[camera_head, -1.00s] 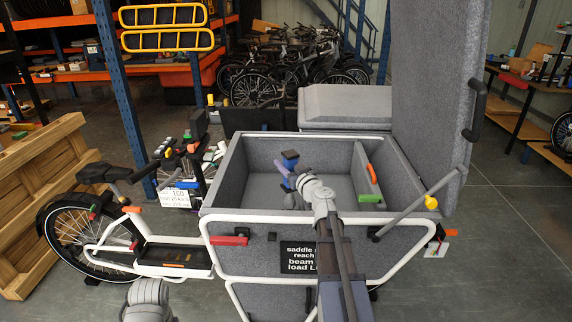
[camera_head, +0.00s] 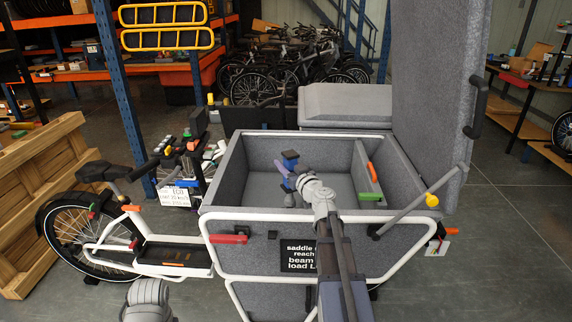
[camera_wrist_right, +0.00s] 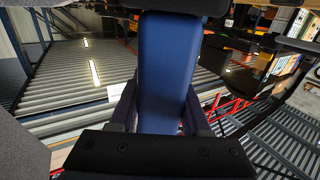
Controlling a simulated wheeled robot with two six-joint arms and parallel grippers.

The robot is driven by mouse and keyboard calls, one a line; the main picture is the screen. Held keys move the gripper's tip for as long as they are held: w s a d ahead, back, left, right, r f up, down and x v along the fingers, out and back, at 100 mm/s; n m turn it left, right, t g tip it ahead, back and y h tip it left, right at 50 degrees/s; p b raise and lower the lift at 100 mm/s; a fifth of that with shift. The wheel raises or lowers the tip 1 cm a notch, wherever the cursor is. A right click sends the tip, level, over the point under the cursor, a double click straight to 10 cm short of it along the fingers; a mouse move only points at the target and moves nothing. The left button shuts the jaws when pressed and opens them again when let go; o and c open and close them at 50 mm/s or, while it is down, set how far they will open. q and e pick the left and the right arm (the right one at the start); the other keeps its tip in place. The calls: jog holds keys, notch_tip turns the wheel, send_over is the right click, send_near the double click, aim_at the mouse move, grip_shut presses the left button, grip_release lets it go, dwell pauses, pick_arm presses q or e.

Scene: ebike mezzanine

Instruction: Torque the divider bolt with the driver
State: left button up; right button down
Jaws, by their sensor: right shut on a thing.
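My right gripper (camera_head: 288,173) reaches into the grey felt-lined cargo box (camera_head: 225,185) of the white-framed cargo bike. It is shut on the driver (camera_head: 290,156), a blue and dark body that stands above the fingers. The driver (camera_wrist_right: 166,70) fills the middle of the right wrist view as a blue block between the jaws. The divider (camera_head: 368,171) is a grey upright panel in the right part of the box, to the right of the gripper and apart from it. I cannot make out the divider bolt. My left gripper is not in view.
An orange handle (camera_head: 372,172) and a green piece (camera_head: 369,197) are at the divider. The raised grey lid (camera_head: 430,90) stands at the right, with a grey strut (camera_head: 415,206) beside the box. A wooden crate (camera_head: 40,200) is at far left.

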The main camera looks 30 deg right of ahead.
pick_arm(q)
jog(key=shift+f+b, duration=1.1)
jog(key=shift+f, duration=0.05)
pick_arm(e)
jog(key=shift+s+f, duration=0.1)
jog(key=shift+f, duration=1)
dwell(1.6)
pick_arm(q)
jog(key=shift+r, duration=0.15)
pick_arm(e)
jog(key=shift+r, duration=0.1)
pick_arm(q)
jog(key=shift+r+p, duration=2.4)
jog(key=shift+p, duration=0.15)
pick_arm(e)
jog(key=shift+r, duration=2.45)
jog(key=shift+f, duration=0.1)
